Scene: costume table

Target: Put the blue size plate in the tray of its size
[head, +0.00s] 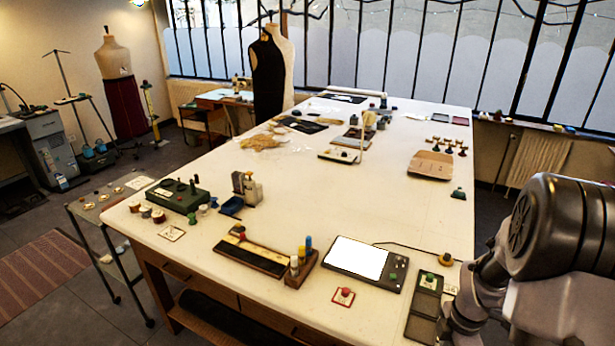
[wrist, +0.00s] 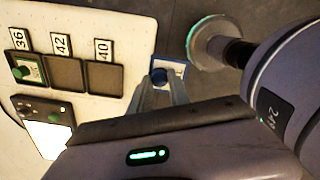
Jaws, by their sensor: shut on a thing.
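My gripper (wrist: 165,92) is shut on the blue size plate (wrist: 181,68), a white square with a blue border and a dark blue knob. In the wrist view it is held right of the trays, near the table's edge. Three dark trays stand in a row: the 36 tray (wrist: 43,62), the 42 tray (wrist: 67,77) and the 40 tray (wrist: 103,80). A plate with a green knob (wrist: 22,71) lies in the 36 tray. The 42 and 40 trays look empty. The number on the blue plate is unreadable. The head view does not show the gripper's fingers.
A lit pad (head: 357,257) lies left of the trays in the head view, with a cable behind it. A red-bordered plate (head: 343,298) lies in front of it. A wooden rack (head: 302,272) with small bottles stands further left. The table's middle (head: 335,200) is clear.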

